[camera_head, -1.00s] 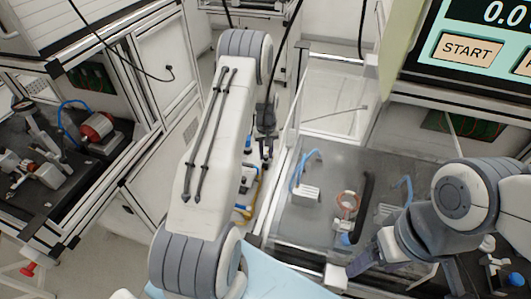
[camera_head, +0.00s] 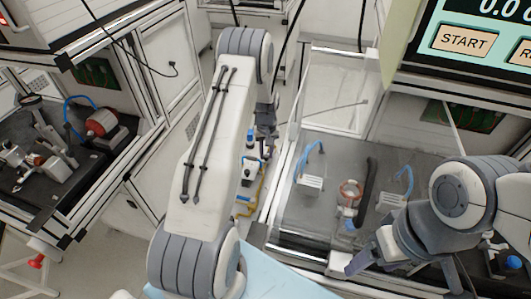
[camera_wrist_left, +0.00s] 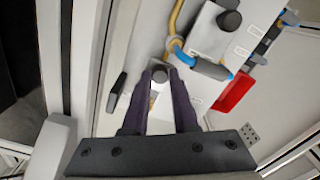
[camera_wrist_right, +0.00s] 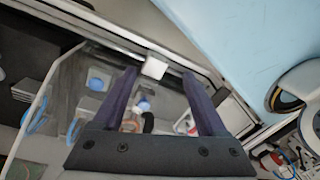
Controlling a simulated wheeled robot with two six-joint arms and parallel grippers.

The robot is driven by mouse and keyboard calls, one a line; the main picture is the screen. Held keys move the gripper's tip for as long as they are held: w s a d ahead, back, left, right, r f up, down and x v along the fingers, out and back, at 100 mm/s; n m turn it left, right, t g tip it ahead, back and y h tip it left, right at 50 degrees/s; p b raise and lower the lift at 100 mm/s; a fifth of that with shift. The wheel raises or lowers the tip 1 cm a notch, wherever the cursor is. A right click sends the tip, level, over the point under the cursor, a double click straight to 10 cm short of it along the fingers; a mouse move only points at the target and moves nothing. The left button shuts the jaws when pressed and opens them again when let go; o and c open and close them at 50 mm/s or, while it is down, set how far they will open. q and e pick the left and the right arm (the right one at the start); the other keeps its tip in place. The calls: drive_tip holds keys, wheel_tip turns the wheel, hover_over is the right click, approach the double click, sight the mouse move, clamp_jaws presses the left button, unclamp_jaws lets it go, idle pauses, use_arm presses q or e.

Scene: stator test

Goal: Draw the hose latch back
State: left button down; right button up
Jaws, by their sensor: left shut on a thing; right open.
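My left gripper (camera_wrist_left: 161,82) is shut on a small grey round knob (camera_wrist_left: 160,75), which looks like the latch; it sits between the fingertips beside a white panel. Just beyond it are a blue hose piece (camera_wrist_left: 188,58) and a yellow hose (camera_wrist_left: 176,22) by a white block (camera_wrist_left: 213,38). In the head view my left gripper (camera_head: 267,147) is partly behind its arm, above the blue and yellow hose parts (camera_head: 250,172). My right gripper (camera_wrist_right: 157,92) is open and empty near a white block (camera_wrist_right: 154,68) on the bench edge.
A clear-covered bench (camera_head: 325,225) with blue hoses and a copper ring (camera_head: 350,190) stands at right, below a START screen (camera_head: 463,40). Another bench with a red motor (camera_head: 101,121) is at left.

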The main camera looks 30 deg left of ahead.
sight(266, 156)
use_arm(q)
drive_tip(key=c, duration=0.7)
unclamp_jaws()
drive_tip(key=shift+s+d, duration=0.1)
drive_tip(key=shift+d, duration=0.05)
wheel_tip(266, 156, up, 10)
drive_tip(key=shift+r+b, duration=0.25)
drive_tip(key=shift+b, duration=0.5)
